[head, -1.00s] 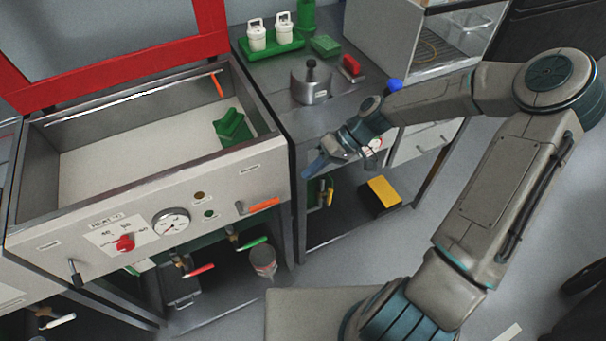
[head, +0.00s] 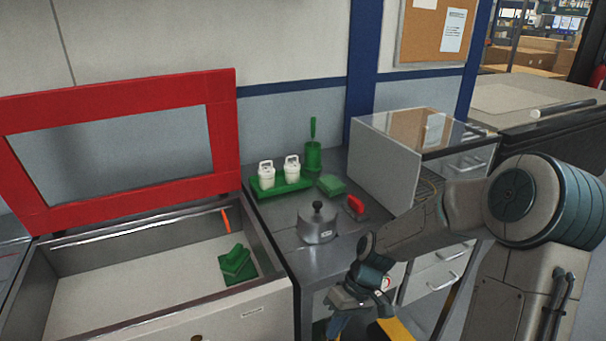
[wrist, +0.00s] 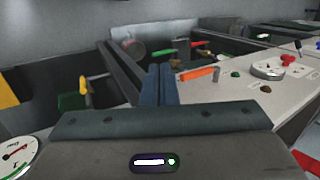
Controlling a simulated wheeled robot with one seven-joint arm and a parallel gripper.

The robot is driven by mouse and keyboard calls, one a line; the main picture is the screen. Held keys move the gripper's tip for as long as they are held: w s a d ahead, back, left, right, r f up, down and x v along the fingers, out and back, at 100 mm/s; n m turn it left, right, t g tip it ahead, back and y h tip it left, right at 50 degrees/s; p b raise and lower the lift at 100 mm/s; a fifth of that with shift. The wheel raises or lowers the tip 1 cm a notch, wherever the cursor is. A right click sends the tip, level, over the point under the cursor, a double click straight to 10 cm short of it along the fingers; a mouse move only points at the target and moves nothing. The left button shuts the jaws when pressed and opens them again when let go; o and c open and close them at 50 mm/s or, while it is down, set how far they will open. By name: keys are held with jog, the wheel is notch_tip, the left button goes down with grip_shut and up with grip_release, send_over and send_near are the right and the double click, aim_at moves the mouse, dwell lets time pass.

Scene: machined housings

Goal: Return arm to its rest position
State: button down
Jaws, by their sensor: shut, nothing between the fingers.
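My arm is bent at the right side of the head view, with my gripper (head: 338,322) low in front of the steel bench. Its fingertips reach the bottom edge of the head view. In the wrist view the two blue fingers (wrist: 158,85) are together with nothing between them. They point toward the front of the machine panel (wrist: 225,95) and the dark space under it, apart from both as far as I can tell.
An open tank (head: 140,270) with a raised red-framed lid (head: 225,130) holds a green block (head: 236,265). On the bench are a lidded metal pot (head: 317,226), a green tray (head: 283,190) with two white containers, and a red-handled tool (head: 355,207). A clear-topped cabinet (head: 385,160) stands behind.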

jog(key=s+d+r+m+t+h, duration=0.2)
jog(key=s+r, duration=0.3)
jog(key=r, duration=0.3)
jog(key=s+d+r+m+t+h, duration=0.2)
jog(key=s+d+r+m+t, duration=0.1)
jog(key=r, duration=0.6)
jog(key=s+d+t, duration=0.1)
jog(key=s+d, duration=0.1)
jog(key=s, duration=0.1)
jog(key=shift+s+d+m+h, duration=0.3)
jog(key=shift+r, duration=0.1)
